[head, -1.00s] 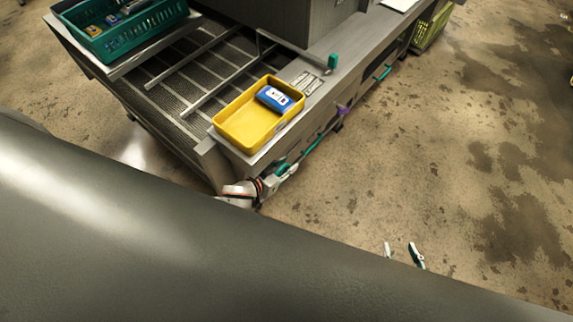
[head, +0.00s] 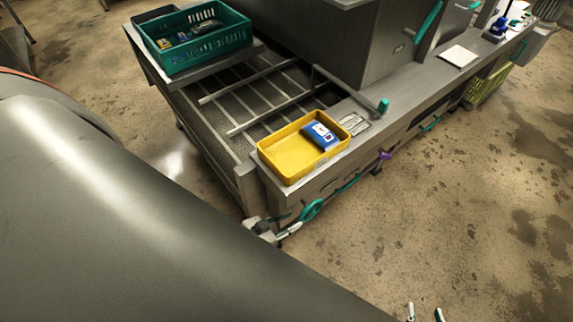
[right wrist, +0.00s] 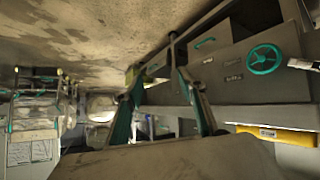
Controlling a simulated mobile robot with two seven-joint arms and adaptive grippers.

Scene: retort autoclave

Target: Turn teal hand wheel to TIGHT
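The teal hand wheel (head: 312,209) is on the front face of the grey machine, below the yellow tray. In the right wrist view the wheel (right wrist: 264,59) shows nearly face-on as a spoked ring at upper right. Its label text is too small to read. My left gripper (head: 291,226) is low at the machine's near corner, just left of the wheel. Whether it touches the wheel, and how far its fingers are apart, is unclear. My right gripper (head: 425,312) is at the bottom edge, away from the machine, fingers apart and empty. Its fingers (right wrist: 160,90) also show in the right wrist view.
A yellow tray (head: 275,165) with a blue pack (head: 320,136) sits on the machine's ledge above the wheel. A teal crate (head: 215,52) stands at the back left. A purple knob (head: 384,155) and teal handles line the front face.

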